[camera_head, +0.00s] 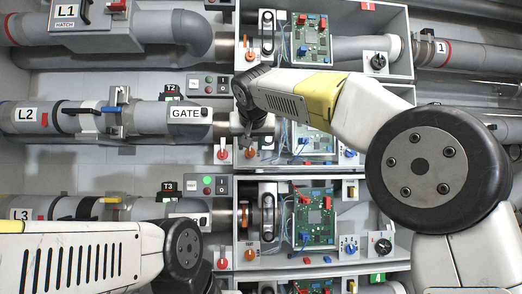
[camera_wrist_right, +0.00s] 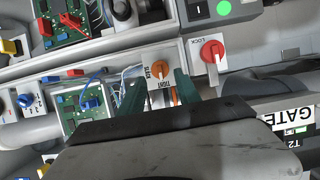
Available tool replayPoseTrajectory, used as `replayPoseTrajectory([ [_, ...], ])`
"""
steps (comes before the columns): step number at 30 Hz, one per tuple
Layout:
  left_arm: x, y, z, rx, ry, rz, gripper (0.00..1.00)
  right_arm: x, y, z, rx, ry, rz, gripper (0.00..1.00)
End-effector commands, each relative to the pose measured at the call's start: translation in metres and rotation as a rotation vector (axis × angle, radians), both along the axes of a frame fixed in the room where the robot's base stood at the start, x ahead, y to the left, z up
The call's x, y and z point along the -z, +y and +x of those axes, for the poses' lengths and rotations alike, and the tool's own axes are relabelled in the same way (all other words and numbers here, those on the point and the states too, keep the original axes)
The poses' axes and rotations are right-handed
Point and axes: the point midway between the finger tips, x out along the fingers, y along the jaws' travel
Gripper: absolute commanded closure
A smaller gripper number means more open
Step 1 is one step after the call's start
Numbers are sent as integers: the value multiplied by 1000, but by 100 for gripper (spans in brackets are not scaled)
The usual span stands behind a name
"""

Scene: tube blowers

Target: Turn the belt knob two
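The orange belt knob of the second row shows in the right wrist view (camera_wrist_right: 161,69) on a white labelled plate, its handle hanging between my fingers. In the head view this orange knob (camera_head: 250,153) sits just under my right wrist, beside a red lock knob (camera_head: 223,153). My right gripper (camera_wrist_right: 159,89) has its two teal fingers apart, one on each side of the orange knob, with visible gaps. I cannot tell how deep the fingertips reach. My left arm comes in at the lower left of the head view; its gripper is out of frame.
The red lock knob (camera_wrist_right: 212,50) is close to one finger. A circuit board (camera_wrist_right: 88,105) with a blue knob lies on the other side. The GATE pipe (camera_head: 150,118) runs left in the head view. The third-row box (camera_head: 340,250) is just below.

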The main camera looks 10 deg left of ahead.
Motion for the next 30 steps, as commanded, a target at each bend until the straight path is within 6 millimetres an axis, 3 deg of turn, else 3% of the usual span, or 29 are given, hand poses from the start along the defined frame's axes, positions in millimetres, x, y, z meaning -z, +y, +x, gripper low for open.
replayPoseTrajectory([
  [7,0,0,0,0,0,0,64,-10,-7,-25,1,0,0,60],
  [23,0,0,0,0,0,0,64,-10,-9,-26,2,3,-2,60],
  [26,0,0,0,0,0,0,64,-2,-27,-26,8,24,-13,60],
  [29,0,0,0,0,0,0,64,22,-70,-28,21,80,-38,60],
  [30,0,0,0,0,0,0,64,36,-93,-32,27,112,-50,60],
])
